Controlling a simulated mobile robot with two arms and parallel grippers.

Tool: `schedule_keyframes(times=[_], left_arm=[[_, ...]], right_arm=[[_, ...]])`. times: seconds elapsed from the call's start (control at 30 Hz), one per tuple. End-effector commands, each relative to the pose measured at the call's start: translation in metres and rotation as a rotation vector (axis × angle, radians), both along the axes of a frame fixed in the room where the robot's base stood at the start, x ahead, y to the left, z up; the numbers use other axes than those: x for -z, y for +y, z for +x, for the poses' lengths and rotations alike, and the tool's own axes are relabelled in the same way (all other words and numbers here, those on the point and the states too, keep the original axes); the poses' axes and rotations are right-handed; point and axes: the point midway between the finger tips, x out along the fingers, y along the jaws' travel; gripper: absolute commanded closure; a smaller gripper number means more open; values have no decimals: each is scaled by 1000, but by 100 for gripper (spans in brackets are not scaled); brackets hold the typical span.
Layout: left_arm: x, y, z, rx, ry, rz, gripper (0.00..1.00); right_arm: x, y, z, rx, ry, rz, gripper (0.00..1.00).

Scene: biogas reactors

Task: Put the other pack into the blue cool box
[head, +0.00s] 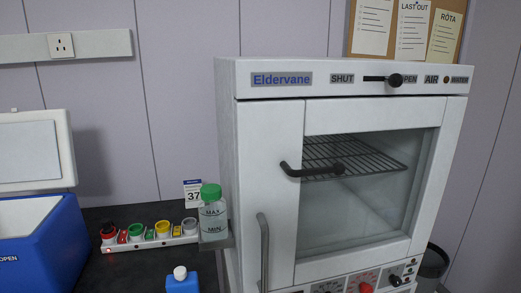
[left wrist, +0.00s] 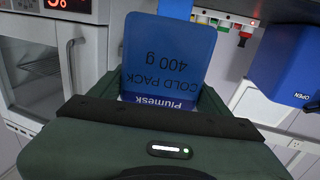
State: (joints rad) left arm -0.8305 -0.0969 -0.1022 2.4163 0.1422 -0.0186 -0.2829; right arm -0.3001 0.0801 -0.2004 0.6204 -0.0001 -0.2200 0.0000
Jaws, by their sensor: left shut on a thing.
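The blue cool box (head: 45,245) stands at the left edge of the head view. Its white lid (head: 32,150) is raised, and part of its pale inside shows. The box also shows at the right of the left wrist view (left wrist: 285,75), with an OPEN label. My left gripper (left wrist: 160,97) is shut on a blue cold pack (left wrist: 165,55) marked 400 g, which sticks out beyond the fingers. The pack is apart from the box, to its left in that view. Neither gripper shows in the head view. The floor of the box is hidden.
A white Eldervane oven (head: 270,180) with a glass door stands right of the dark counter. A row of coloured sockets (head: 150,233), a green-capped bottle (head: 213,215) on a small ledge and a blue bottle (head: 182,283) stand between box and oven.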

Motion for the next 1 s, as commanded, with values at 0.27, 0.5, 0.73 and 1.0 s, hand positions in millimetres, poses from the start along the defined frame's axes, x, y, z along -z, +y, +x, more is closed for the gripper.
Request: schedule_keyframes(times=[0.27, 0.5, 0.73, 1.0], left_arm=[[-1, 0, 1, 0, -3, 0, 86], [-2, 10, 23, -11, -9, 0, 86], [-18, 54, 97, -77, -16, -2, 86], [-68, 125, 180, -201, -12, -3, 86]], right_arm=[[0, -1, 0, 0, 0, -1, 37], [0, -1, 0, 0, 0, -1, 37], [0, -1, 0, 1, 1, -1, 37], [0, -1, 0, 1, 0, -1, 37]])
